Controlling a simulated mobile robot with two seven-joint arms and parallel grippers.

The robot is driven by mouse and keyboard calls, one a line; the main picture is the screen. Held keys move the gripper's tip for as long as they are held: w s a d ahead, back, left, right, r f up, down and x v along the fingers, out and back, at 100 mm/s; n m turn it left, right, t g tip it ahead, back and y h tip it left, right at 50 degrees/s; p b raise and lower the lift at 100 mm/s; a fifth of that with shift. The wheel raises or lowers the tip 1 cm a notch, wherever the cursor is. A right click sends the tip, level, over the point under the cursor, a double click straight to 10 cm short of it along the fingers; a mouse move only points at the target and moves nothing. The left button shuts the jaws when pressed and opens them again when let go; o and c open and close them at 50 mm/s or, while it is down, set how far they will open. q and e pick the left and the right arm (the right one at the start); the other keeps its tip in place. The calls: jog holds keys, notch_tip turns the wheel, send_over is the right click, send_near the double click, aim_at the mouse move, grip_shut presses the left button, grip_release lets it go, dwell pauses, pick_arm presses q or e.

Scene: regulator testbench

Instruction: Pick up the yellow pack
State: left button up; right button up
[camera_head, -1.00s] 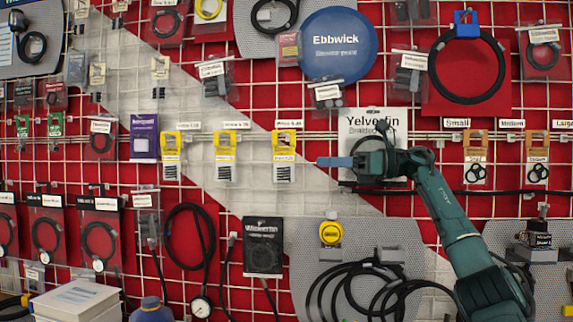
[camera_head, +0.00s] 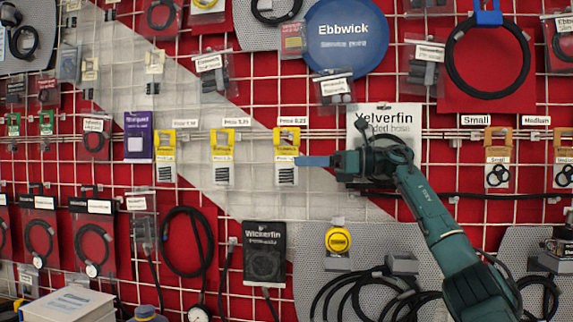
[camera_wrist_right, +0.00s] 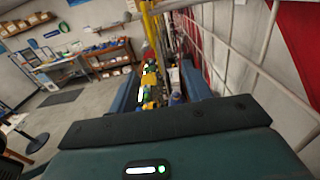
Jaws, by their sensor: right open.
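Several small packs with yellow tops and white price tags hang on the wall grid in the head view: a left one (camera_head: 165,158), a middle one (camera_head: 222,158) and a right one (camera_head: 287,157). My right gripper (camera_head: 303,161) comes in from the right, its blue finger pointing left. The fingertip overlaps the right edge of the right pack in the picture; I cannot tell whether they touch. In the right wrist view the two blue fingers of the gripper (camera_wrist_right: 157,78) stand apart, with yellow packs (camera_wrist_right: 150,80) showing in the gap. My left gripper is not in view.
A purple pack (camera_head: 138,137) hangs left of the yellow ones. A white Yelverfin card (camera_head: 375,118) hangs behind my right gripper. A black Wickerfin pack (camera_head: 264,255) hangs below. The white wire grid (camera_wrist_right: 222,55) runs close along my gripper's right side in the wrist view.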

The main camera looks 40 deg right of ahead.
aim_at(287, 160)
jog(key=p+x, duration=0.1)
jog(key=x, duration=0.4)
jog(key=shift+w, duration=0.2)
jog(key=shift+s, duration=0.1)
jog(key=c, duration=1.1)
